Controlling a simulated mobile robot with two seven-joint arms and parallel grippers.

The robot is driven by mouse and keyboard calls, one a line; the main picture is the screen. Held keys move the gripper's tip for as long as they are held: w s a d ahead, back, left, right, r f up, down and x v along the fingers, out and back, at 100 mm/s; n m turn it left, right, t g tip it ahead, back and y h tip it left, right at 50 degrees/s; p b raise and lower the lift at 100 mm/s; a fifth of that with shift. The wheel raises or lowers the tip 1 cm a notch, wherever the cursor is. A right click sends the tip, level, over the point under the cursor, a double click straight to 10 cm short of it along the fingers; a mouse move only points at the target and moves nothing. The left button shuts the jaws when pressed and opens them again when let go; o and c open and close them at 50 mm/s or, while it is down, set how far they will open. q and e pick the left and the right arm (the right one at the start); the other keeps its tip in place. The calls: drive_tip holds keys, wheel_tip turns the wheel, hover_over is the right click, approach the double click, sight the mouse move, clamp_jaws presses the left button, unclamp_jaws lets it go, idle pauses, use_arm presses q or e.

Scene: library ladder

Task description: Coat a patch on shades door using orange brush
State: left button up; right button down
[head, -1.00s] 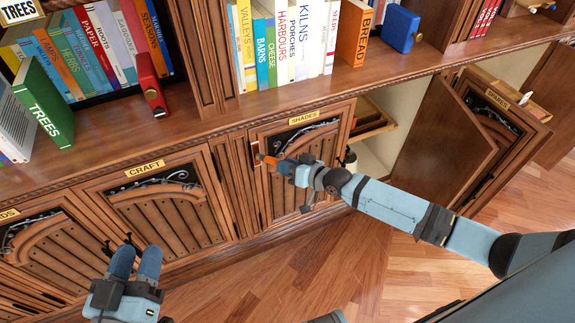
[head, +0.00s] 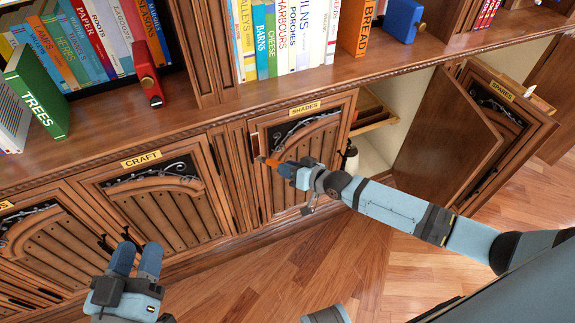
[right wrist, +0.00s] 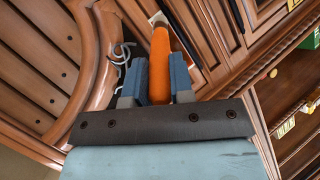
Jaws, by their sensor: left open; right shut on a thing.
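The shades door (head: 310,140) is a carved wooden cabinet door with a dark inset and a SHADES label (head: 305,107) along its top. My right gripper (head: 291,170) is shut on the orange brush (head: 267,161), in front of this door. The brush points at the door's left edge. In the right wrist view the orange handle (right wrist: 160,65) stands between the two blue fingers. The bristle end is hardly visible, and I cannot tell whether it touches the door. My left gripper (head: 136,258) is open and empty, in front of the craft door (head: 155,205).
Right of the shades door, a cabinet stands open with a plain door (head: 445,135) swung out. Beyond it is a door labelled SPADES (head: 502,91). Books fill the shelf above. A green TREES book (head: 38,95) leans at left. The wood floor (head: 300,260) is clear.

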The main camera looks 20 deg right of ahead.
drive_tip(key=s+p, duration=0.3)
drive_tip(key=s, duration=0.2)
drive_tip(key=shift+s+d, duration=0.1)
drive_tip(key=shift+s, duration=0.05)
drive_tip(key=s+p, duration=0.2)
drive_tip(key=s, duration=0.1)
idle(0.5)
